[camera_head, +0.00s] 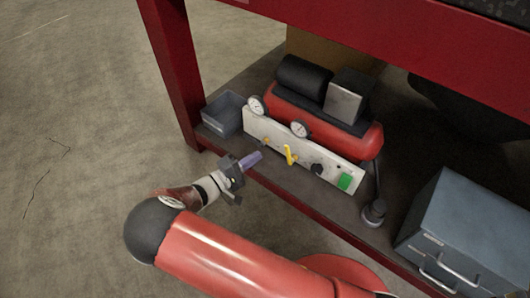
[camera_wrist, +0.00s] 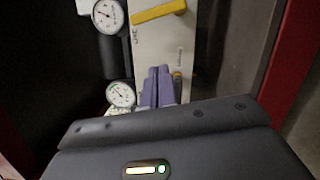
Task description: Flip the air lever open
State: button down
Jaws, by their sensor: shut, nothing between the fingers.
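The yellow air lever (camera_head: 290,155) is on the white panel (camera_head: 325,168) in front of the red compressor. In the wrist view the lever (camera_wrist: 158,12) lies across the panel near the top edge, beyond my fingertips. My gripper (camera_head: 259,154) has purple fingers shut together with nothing between them. It is in front of the panel, left of the lever and apart from it in the head view. The shut fingers (camera_wrist: 158,72) point at the panel in the wrist view. A small yellowish fitting (camera_wrist: 177,76) shows beside them, partly hidden; I cannot tell if they touch it.
Two round gauges (camera_head: 257,106) (camera_head: 299,129), a dark knob (camera_head: 316,169) and a green switch (camera_head: 345,182) are on the panel. The compressor (camera_head: 360,140) stands on the lower shelf. A grey bin (camera_head: 224,115) and red table leg (camera_head: 172,75) are left; a blue-grey drawer box (camera_head: 470,235) is right.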

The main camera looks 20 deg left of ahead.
jog(key=v, duration=0.5)
jog(key=shift+d, duration=0.1)
dwell(0.4)
